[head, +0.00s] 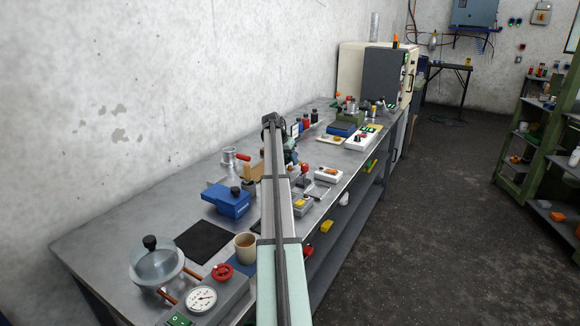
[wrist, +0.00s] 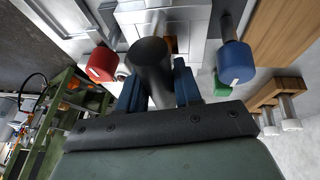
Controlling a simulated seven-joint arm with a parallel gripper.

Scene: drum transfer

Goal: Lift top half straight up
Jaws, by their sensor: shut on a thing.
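In the wrist view, my gripper (wrist: 157,80) has its blue fingers shut on a dark, round, knob-like handle (wrist: 149,52). Beyond the handle is a pale grey metal block (wrist: 185,18), with a small orange-brown patch beside the handle. Red (wrist: 101,64), blue (wrist: 236,62) and green (wrist: 221,88) round caps sit around the block. The handle overlaps the block, so I cannot tell where the top half parts from the bottom, or whether there is a gap. In the head view, my arm hides most of the gripped thing.
The long grey bench (head: 130,205) runs along the wall. Near my arm are a blue box (head: 227,201), a tan cup (head: 245,248), a dark mat (head: 203,241) and a grey box with yellow top (head: 302,205).

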